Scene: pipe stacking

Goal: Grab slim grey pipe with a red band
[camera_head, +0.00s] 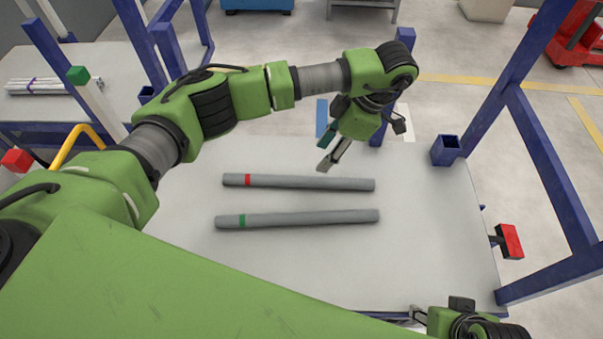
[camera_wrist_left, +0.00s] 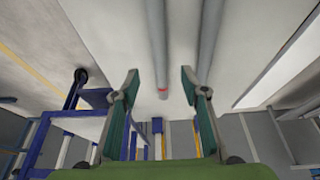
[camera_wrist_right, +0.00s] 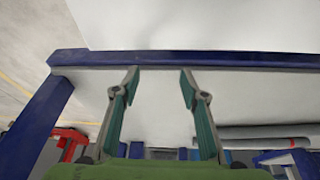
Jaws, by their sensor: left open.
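The slim grey pipe with a red band (camera_head: 310,183) lies on the table, its band near the left end. A similar grey pipe with a green band (camera_head: 310,217) lies nearer to me, roughly parallel. My left gripper (camera_head: 327,155) is open and empty, above and beyond the red-banded pipe. In the left wrist view, the red-banded pipe (camera_wrist_left: 158,40) appears between the spread fingers (camera_wrist_left: 160,74), with no contact visible; the other pipe (camera_wrist_left: 208,40) is to its right. My right gripper (camera_wrist_right: 159,73) is open and empty beside the table's blue edge bar (camera_wrist_right: 200,58).
The light table (camera_head: 430,230) has clear room right of the pipes. Blue posts and a slanted frame (camera_head: 550,150) stand at the right, with a blue socket (camera_head: 446,150) at the table's far right corner. A second table (camera_head: 30,70) with thin pipes is at the left.

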